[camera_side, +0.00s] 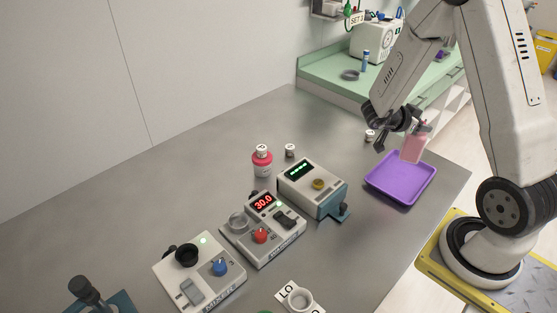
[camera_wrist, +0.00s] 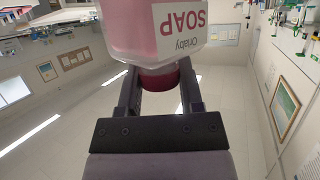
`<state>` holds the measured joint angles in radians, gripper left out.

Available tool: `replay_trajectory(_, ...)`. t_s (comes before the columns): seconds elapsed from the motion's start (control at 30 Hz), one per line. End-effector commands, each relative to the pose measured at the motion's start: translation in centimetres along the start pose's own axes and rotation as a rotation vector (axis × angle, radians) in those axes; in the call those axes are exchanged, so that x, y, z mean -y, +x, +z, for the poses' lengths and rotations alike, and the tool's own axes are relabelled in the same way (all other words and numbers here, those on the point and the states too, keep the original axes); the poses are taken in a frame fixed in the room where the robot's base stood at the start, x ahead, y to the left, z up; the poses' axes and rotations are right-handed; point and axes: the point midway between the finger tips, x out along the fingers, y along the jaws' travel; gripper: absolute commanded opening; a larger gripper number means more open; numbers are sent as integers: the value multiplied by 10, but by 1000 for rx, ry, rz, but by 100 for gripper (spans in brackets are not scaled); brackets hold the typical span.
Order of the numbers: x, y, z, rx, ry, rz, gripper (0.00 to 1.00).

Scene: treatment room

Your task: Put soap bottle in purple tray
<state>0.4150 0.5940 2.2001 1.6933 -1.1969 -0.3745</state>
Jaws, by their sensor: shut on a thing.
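The soap bottle (camera_side: 413,148) is pink and clear, held above the back part of the purple tray (camera_side: 390,190) in the side view. Whether its base touches the tray cannot be told. My gripper (camera_side: 419,127) is shut on the bottle near its top. In the wrist view the bottle (camera_wrist: 150,35) fills the upper middle, with its white SOAP label reading upside down. Its dark red cap (camera_wrist: 160,79) sits between the fingers of my gripper (camera_wrist: 159,88). The tray is flat and looks empty, on the table's right end.
A grey and teal device (camera_side: 312,187) stands left of the tray. Two more control boxes (camera_side: 265,233) (camera_side: 200,272) stand nearer the camera. A red bottle (camera_side: 262,162) and small white-capped vials (camera_side: 290,150) (camera_side: 370,135) stand behind. The table's right edge is close beyond the tray.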

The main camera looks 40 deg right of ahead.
Motion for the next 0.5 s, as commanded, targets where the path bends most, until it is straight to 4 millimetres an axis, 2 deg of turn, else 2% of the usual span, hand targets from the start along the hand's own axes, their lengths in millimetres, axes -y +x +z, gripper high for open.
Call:
replay_trajectory(0.23, 0, 3, 7, -1, -2, -1, 0)
replay_trajectory(0.5, 1, 12, 31, 0, -3, -3, 0)
